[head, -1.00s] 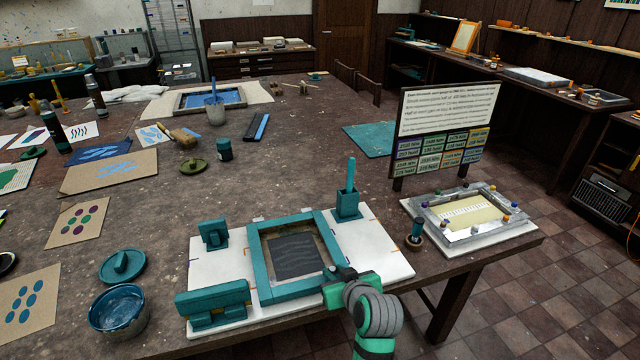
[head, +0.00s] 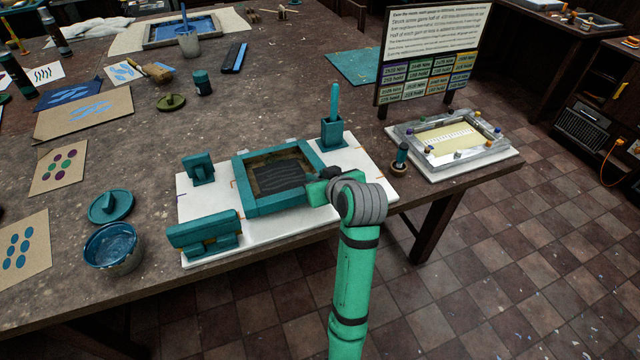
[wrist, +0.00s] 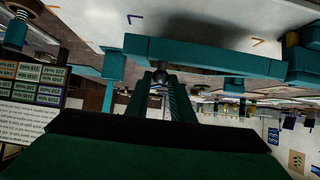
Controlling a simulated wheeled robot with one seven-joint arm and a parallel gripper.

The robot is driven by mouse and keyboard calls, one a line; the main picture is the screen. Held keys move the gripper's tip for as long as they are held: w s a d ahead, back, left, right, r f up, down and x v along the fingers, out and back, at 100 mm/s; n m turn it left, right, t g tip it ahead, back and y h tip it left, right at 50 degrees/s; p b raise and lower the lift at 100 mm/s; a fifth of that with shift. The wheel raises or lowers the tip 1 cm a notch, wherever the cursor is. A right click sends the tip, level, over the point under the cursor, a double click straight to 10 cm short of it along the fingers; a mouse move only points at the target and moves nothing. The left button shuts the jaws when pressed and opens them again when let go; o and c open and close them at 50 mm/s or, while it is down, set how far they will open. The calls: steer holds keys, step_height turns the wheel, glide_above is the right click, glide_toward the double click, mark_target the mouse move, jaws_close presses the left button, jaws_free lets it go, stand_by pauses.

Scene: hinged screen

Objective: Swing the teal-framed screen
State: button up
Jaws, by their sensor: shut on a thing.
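The teal-framed screen (head: 242,181), with dark mesh, stands over a white board (head: 372,178). Its near edge appears raised clear of the board, so it looks tilted. My gripper (head: 318,190) is at the screen's near right side. In the wrist view my gripper (wrist: 160,84) is shut on a small round dark knob (wrist: 160,73) beside the teal frame bar (wrist: 210,54). A shadow lies on the white board behind that bar. The hinge side is not clear to me.
Teal blocks stand on the board at the near left (head: 205,232) and far left (head: 198,168). A teal holder (head: 332,133) is at its back right. A text sign (head: 432,60) and grey-framed tray (head: 450,135) stand to the right. A blue bowl (head: 113,248) is left.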

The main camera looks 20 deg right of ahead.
steer(key=shift+w+r, duration=0.2)
steer(key=shift+r, duration=0.7)
steer(key=shift+w+r, duration=0.25)
steer(key=shift+r, duration=0.2)
steer(key=shift+w+r, duration=0.5)
steer(key=shift+r, duration=0.3)
steer(key=shift+w+r, duration=0.55)
steer(key=shift+r, duration=0.25)
steer(key=shift+w+r, duration=0.5)
steer(key=shift+r, duration=0.3)
steer(key=shift+w+r, duration=0.45)
steer(key=shift+r, duration=0.25)
jaws_close()
steer(key=shift+a, duration=0.1)
steer(key=w+r, duration=0.6)
steer(key=shift+a, duration=0.1)
